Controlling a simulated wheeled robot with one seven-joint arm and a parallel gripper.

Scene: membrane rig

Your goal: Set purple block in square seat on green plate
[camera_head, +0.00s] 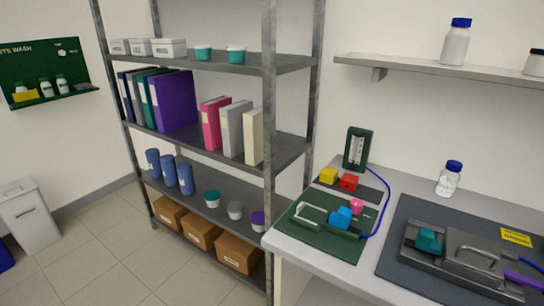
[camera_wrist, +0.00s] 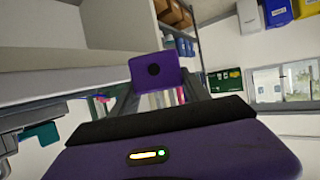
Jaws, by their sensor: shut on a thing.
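The purple block (camera_wrist: 140,74), with a dark round spot on its face, is held between the two grey fingers of my gripper (camera_wrist: 158,78) in the wrist view. The block is in the air, away from the plate. The green plate (camera_head: 343,247) lies at the left end of the bench in the head view. It bears a pale bracket (camera_head: 310,211), a blue block (camera_head: 341,217) and a pink round piece (camera_head: 356,206). I cannot make out the square seat. A purple part shows at the right edge of the head view; I cannot tell what it is.
Yellow (camera_head: 328,175) and red (camera_head: 348,182) blocks sit behind the plate, by a green gauge (camera_head: 357,148) with a blue tube (camera_head: 385,205). A grey rig with a teal block (camera_head: 429,240) stands right on a dark mat (camera_head: 402,225). Metal shelves (camera_head: 268,100) stand left.

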